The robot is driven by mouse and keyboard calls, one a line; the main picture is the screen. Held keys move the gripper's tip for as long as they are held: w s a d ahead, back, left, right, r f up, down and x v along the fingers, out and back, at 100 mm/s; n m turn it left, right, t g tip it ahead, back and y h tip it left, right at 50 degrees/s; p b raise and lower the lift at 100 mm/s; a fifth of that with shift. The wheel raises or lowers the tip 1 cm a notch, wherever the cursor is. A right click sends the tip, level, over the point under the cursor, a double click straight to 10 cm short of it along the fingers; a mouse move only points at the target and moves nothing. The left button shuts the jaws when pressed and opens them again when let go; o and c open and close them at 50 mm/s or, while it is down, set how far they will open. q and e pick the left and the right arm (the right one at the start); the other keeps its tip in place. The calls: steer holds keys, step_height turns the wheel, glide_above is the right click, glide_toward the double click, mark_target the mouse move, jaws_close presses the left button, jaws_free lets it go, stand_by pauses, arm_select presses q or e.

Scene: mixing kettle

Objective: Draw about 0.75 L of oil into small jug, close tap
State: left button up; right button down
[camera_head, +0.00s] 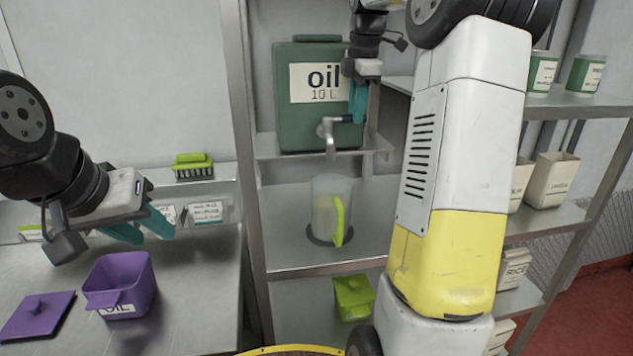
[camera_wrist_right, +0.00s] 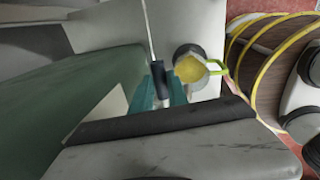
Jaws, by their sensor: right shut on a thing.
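The green oil canister (camera_head: 322,96) labelled "oil 10 L" stands on the upper shelf. Its grey metal tap (camera_head: 329,132) points down over a clear jug (camera_head: 327,205) with a lime-green handle. The jug stands upright on a dark round spot on the shelf below. Yellow oil (camera_wrist_right: 190,70) shows inside the jug in the right wrist view; its exact level is hard to read. My right gripper (camera_head: 357,103) is shut on the dark tap handle (camera_wrist_right: 160,82), seen between the teal fingers in the right wrist view. My left gripper (camera_head: 144,228) is open and empty above the left counter.
A purple container (camera_head: 130,280) with a label and its purple lid (camera_head: 38,314) sit on the left counter. A green brush (camera_head: 193,166) lies on a ledge behind. A lime container (camera_head: 353,297) is on the lower shelf. Labelled pots (camera_head: 551,181) fill the right shelves.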

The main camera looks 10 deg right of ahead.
steer(key=shift+w+r, duration=0.1)
steer(key=shift+w, duration=0.1)
steer(key=c, duration=1.2)
jaws_free()
steer(key=shift+w, duration=0.1)
step_height(320, 180, up, 7)
steer(key=s, duration=0.1)
steer(key=shift+s, duration=0.35)
